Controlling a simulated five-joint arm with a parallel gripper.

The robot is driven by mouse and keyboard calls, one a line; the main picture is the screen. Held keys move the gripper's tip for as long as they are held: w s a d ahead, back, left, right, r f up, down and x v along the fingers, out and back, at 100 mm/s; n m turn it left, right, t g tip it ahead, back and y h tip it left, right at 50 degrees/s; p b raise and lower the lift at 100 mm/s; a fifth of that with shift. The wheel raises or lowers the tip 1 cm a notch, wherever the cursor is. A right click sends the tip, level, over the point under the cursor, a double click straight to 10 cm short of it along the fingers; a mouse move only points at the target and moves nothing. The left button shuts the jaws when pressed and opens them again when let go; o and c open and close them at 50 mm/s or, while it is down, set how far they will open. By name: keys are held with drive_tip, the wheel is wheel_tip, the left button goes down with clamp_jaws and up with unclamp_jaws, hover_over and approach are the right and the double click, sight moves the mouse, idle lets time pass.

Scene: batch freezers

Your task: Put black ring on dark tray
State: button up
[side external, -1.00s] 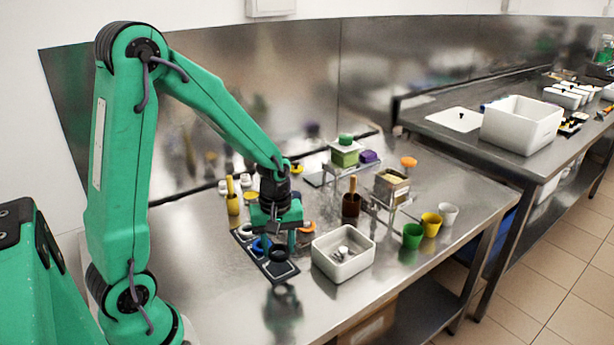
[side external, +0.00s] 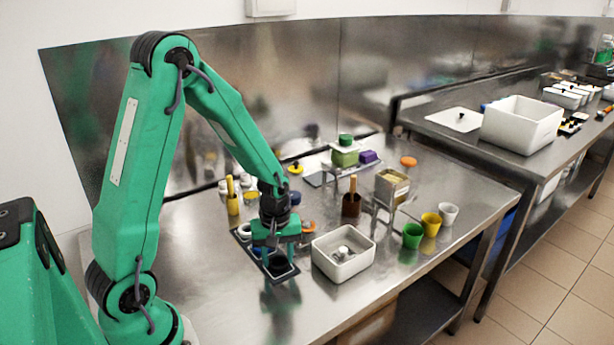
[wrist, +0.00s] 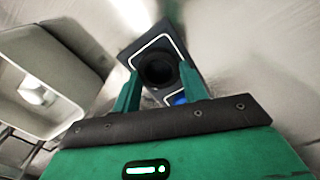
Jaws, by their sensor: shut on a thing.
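My gripper (side external: 276,258) is shut on the black ring (side external: 279,265). The wrist view shows the black ring (wrist: 158,86) upright between the two green fingers, its opening facing the camera. The dark tray (side external: 292,273) lies flat on the steel table under my gripper, and its pale-outlined front square surrounds the ring in the side view. The dark tray (wrist: 172,30) also shows behind the ring in the wrist view. I cannot tell whether the ring touches the tray. My gripper hides much of the tray's middle.
A blue ring (wrist: 180,99) lies on the tray beside the held ring. A white bin (side external: 343,272) stands close on the right. The table in front of the tray is clear.

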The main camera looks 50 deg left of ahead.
drive_tip(key=shift+f, duration=0.1)
drive_tip(key=o, duration=1)
wheel_tip(320, 180, up, 12)
drive_tip(key=shift+r, duration=0.15)
idle(0.5)
idle(0.5)
